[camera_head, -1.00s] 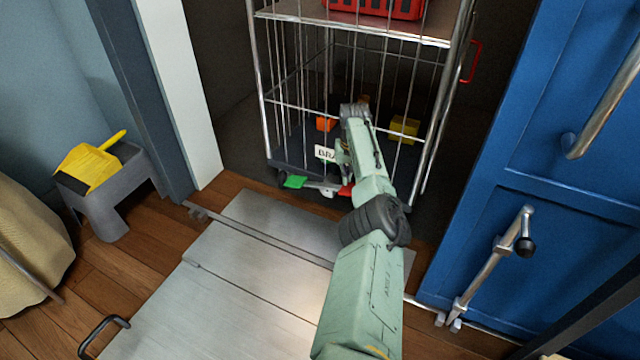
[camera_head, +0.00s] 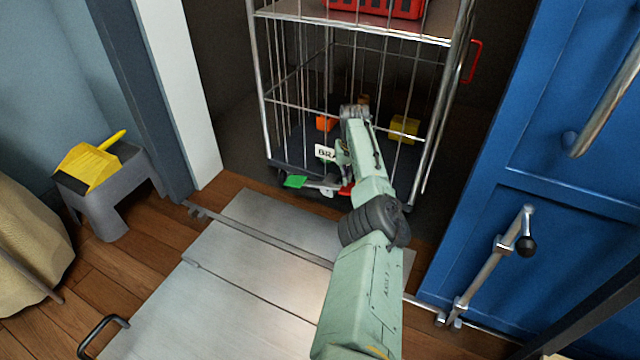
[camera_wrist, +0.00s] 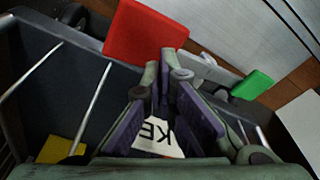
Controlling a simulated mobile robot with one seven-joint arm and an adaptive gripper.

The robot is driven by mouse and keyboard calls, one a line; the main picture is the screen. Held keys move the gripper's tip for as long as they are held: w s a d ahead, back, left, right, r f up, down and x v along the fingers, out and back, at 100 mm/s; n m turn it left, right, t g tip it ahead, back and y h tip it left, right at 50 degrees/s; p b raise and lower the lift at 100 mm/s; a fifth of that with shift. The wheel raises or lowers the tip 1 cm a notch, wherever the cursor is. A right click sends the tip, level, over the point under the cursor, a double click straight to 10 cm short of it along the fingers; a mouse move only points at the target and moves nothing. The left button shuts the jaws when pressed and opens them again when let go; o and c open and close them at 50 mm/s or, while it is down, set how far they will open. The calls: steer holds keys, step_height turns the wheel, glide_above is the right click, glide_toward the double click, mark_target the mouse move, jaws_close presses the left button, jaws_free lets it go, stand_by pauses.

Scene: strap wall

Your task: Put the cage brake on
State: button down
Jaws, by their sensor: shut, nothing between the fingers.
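The roll cage (camera_head: 268,103) stands beyond the metal plate, with a white brake label (camera_head: 325,152) low on its front. The label also shows in the wrist view (camera_wrist: 157,137), partly covered by my fingers. A green pedal (camera_head: 294,181) and a red pedal (camera_head: 347,189) sit at the cage's front base, joined by a grey bar. In the wrist view the red pedal (camera_wrist: 143,32) is just beyond my fingertips and the green pedal (camera_wrist: 252,85) is to the right. My gripper (camera_wrist: 166,62) is shut and empty beside the red pedal; I cannot tell whether it touches it.
Orange (camera_head: 326,123) and yellow (camera_head: 404,128) blocks lie inside the cage, and a red crate (camera_head: 375,8) is on its shelf. A blue door (camera_head: 480,240) stands to the right. A grey stool (camera_head: 108,190) with a yellow dustpan (camera_head: 88,166) is at left.

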steer(key=shift+f+b, duration=0.5)
steer(key=shift+f, duration=0.4)
stand_by(0.3)
step_height(320, 180, up, 7)
steer(key=p, duration=0.6)
steer(key=shift+r+p, duration=0.1)
steer(key=shift+p, duration=0.25)
